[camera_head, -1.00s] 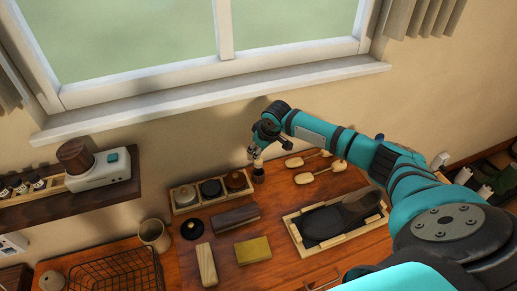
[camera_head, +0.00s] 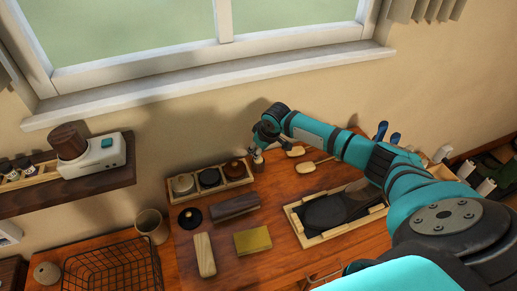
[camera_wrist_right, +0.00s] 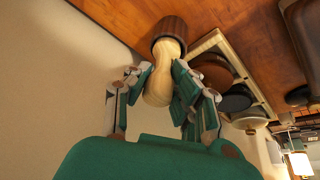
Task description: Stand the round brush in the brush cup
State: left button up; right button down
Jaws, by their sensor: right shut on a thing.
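The round brush (camera_wrist_right: 158,86) has a pale wooden handle and a dark brown round end. My right gripper (camera_wrist_right: 157,80) is shut on the handle, with a finger on either side of it. In the head view the brush (camera_head: 258,163) is upright, handle up, dark end at or very near the tabletop beside the tin tray; whether it touches is unclear. My right gripper (camera_head: 257,152) is above it and partly hides it. A tan cup (camera_head: 152,226), apparently the brush cup, stands at the left near the wire basket. My left gripper is out of view.
A tray (camera_head: 212,190) of round tins lies between brush and cup. A dark round item (camera_head: 190,217), a dark block (camera_head: 235,206), a pale block (camera_head: 204,255) and a yellow block (camera_head: 253,241) lie in front. A wire basket (camera_head: 112,268) and a shelf (camera_head: 70,192) are left.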

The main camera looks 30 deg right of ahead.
jog(key=c, duration=1.1)
grip_release()
jog(key=shift+r, duration=0.15)
jog(key=v, duration=1.1)
jog(key=shift+s+r, duration=0.15)
jog(key=shift+r, duration=0.25)
jog(key=shift+f, duration=0.1)
